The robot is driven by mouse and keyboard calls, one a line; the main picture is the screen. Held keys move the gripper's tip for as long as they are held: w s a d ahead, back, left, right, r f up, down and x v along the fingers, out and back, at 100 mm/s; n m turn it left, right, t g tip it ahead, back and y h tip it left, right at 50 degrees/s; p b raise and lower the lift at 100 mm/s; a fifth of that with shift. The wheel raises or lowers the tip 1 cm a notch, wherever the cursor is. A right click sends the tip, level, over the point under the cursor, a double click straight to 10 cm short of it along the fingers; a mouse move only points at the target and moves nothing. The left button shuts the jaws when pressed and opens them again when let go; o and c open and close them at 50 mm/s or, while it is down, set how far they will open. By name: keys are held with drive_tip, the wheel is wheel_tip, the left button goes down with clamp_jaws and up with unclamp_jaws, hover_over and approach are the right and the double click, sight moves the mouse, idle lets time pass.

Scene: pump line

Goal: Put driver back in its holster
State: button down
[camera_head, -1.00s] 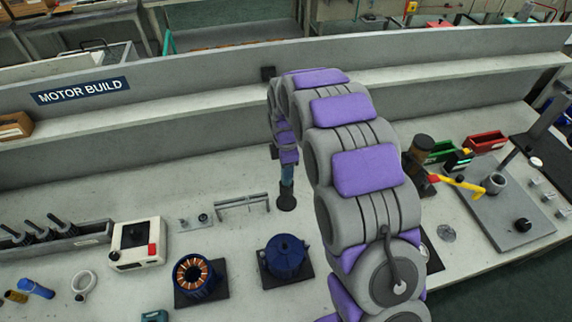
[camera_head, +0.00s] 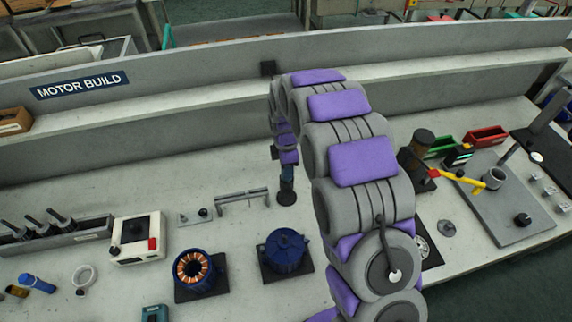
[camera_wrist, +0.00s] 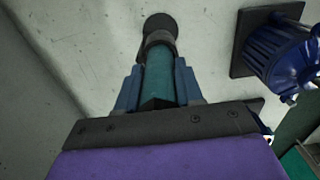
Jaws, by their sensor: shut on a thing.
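The driver (camera_wrist: 157,75) is a teal cylinder with a grey collar at its far end. My gripper (camera_wrist: 158,88) is shut on it, one blue-grey finger on each side. In the head view my gripper (camera_head: 287,174) is small and points down at the bench, with the driver mostly hidden in it. A dark round piece (camera_head: 286,197), seemingly the holster, sits on the bench directly below; it also shows beyond the collar in the wrist view (camera_wrist: 158,26). The collar overlaps this piece in the picture. I cannot tell whether the driver is seated in it or just above it.
A blue motor housing (camera_head: 286,250) on a black plate stands close by. A copper-wound stator (camera_head: 193,270), a white control box (camera_head: 138,238) and a metal bracket (camera_head: 242,200) are to the left. A yellow-handled tool (camera_head: 462,182) and bins are right. My arm hides part of the bench.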

drive_tip(key=shift+f, duration=1.3)
drive_tip(key=shift+c, duration=2)
unclamp_jaws()
drive_tip(key=shift+r, duration=0.1)
wheel_tip(320, 180, up, 6)
drive_tip(key=shift+f+p, duration=0.1)
drive_tip(key=shift+p, duration=0.95)
